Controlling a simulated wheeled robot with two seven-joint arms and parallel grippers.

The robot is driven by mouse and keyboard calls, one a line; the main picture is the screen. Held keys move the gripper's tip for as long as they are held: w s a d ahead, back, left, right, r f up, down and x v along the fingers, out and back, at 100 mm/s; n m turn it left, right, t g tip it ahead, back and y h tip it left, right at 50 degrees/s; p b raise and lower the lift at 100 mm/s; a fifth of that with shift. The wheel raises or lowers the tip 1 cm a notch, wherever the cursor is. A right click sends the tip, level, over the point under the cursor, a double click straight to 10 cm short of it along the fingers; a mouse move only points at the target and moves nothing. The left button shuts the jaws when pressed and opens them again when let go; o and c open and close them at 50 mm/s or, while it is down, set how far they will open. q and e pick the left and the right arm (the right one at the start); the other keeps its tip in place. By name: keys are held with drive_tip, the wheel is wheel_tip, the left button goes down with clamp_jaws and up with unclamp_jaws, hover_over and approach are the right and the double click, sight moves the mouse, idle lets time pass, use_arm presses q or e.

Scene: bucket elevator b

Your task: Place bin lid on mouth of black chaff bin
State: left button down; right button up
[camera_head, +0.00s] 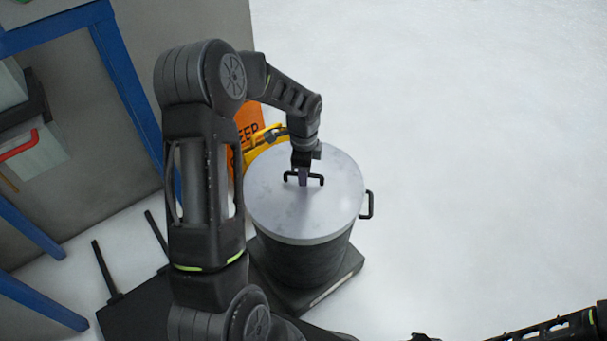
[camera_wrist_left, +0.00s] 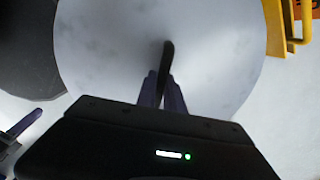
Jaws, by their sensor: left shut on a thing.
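The bin lid (camera_head: 275,205) is a round grey disc with a black bar handle (camera_head: 318,180) on top. My left gripper (camera_head: 303,180) is shut on this handle from above. The wrist view shows the fingers (camera_wrist_left: 163,92) closed on the handle (camera_wrist_left: 167,55), with the pale lid (camera_wrist_left: 215,50) behind. The black chaff bin (camera_head: 305,262) stands under the lid in the head view, its mouth hidden. A dark rounded shape (camera_wrist_left: 30,45) shows past the lid's left edge. I cannot tell whether the lid touches the rim. My right gripper is not clearly seen.
A black side handle (camera_head: 369,205) sticks out right of the bin. An orange sign (camera_head: 247,118) and a yellow frame (camera_head: 262,140) stand behind it. A blue rack (camera_head: 125,75) is at the left. The pale floor on the right is clear.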

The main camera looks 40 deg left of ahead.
use_arm(q)
drive_tip(key=shift+f, duration=0.1)
drive_tip(key=c, duration=1.5)
unclamp_jaws()
drive_tip(key=shift+o, duration=0.2)
wheel_tip(320, 180, up, 12)
drive_tip(key=p, duration=0.2)
